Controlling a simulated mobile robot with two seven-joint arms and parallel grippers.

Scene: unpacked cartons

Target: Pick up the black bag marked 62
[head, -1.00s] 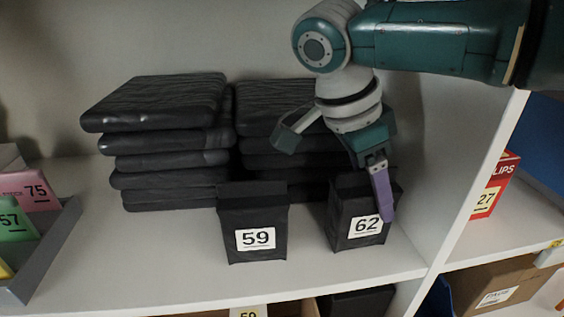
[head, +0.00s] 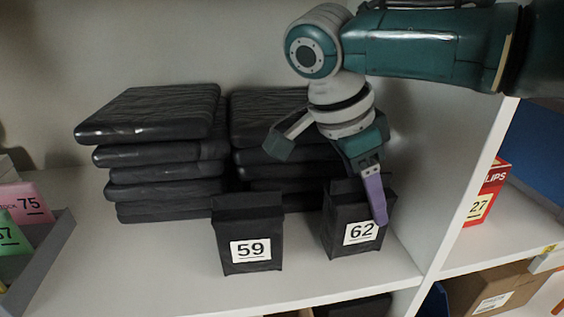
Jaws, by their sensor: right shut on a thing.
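The black bag marked 62 (head: 341,236) stands about upright on the white shelf, near the divider on its right. My right gripper (head: 373,196) comes down over it from above and is shut on it. The other finger is hidden behind the bag. I cannot tell whether the bag's base is clear of the shelf. My left gripper is not in view.
A black bag marked 59 (head: 248,220) stands to the left, a gap apart. Stacked black packages (head: 155,120) are behind. A grey tray (head: 45,255) with marked items is far left. The white divider (head: 455,205) is close on the right, with a red box (head: 484,195) beyond.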

